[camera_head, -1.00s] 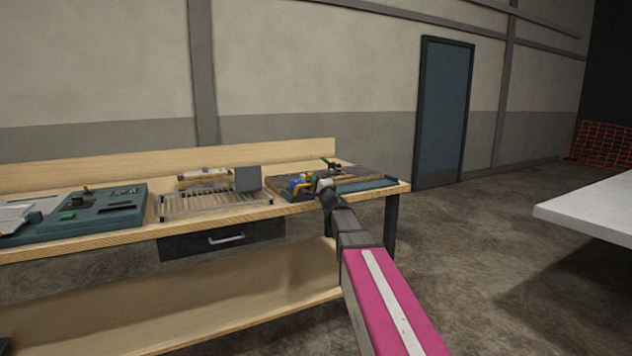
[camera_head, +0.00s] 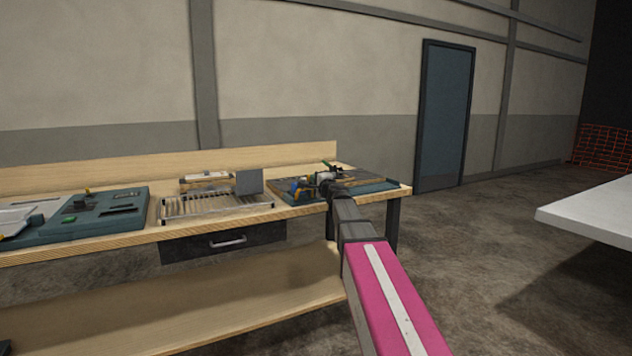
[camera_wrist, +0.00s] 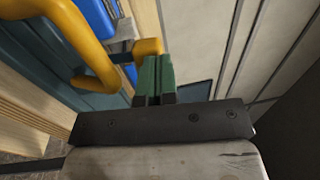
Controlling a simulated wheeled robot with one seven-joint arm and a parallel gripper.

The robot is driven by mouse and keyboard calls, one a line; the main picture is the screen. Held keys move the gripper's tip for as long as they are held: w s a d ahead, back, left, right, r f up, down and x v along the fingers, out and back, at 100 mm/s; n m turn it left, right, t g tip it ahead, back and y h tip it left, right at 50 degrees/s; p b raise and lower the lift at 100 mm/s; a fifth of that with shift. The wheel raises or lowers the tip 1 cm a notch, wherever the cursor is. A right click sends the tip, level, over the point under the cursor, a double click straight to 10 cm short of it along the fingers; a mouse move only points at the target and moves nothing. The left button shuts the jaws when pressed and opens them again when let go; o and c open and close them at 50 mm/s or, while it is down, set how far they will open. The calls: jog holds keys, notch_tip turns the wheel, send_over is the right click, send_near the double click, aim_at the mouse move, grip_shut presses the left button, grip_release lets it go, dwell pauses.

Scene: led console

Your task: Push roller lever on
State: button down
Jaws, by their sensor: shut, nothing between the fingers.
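My gripper (camera_wrist: 155,78) has its green fingers shut together with nothing between them. In the wrist view, a small yellow rounded end (camera_wrist: 148,47) on a dark and grey arm, which looks like the roller lever, is right at the fingertips. I cannot tell whether they touch. A blue block (camera_wrist: 97,18) is behind it at upper left. A thick yellow curved bar (camera_wrist: 83,42) is left of the fingers. In the head view, my gripper (camera_head: 323,178) is over the teal-edged console (camera_head: 372,187) at the bench's right end; my arm hides part of it, and the lever is too small to make out.
The wooden bench (camera_head: 240,220) carries a metal rack (camera_head: 215,204) left of the console and teal panels (camera_head: 100,225) farther left. A drawer (camera_head: 222,240) is below. A white table (camera_head: 595,212) stands at right, with bare floor between.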

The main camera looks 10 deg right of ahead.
jog(key=shift+w+a+r, duration=0.2)
jog(key=shift+w+r, duration=0.2)
jog(key=shift+w, duration=0.15)
jog(key=shift+w+r+g, duration=0.1)
jog(key=shift+w+g, duration=0.15)
jog(key=shift+g, duration=0.25)
jog(key=shift+w+a+r+g+h, duration=0.1)
jog(key=shift+w+a+g+h, duration=0.15)
jog(key=shift+w+g, duration=0.2)
jog(key=shift+s, duration=0.1)
jog(key=shift+d, duration=0.1)
jog(key=s+d+r, duration=0.2)
jog(key=s+r, duration=0.1)
jog(key=s, duration=0.3)
jog(key=s+d+r, duration=0.1)
jog(key=s+r, duration=0.2)
jog(key=s, duration=0.2)
jog(key=shift+s+d+r, duration=0.3)
jog(key=shift+s+d, duration=0.05)
jog(key=shift+s, duration=0.05)
jog(key=shift+f, duration=0.1)
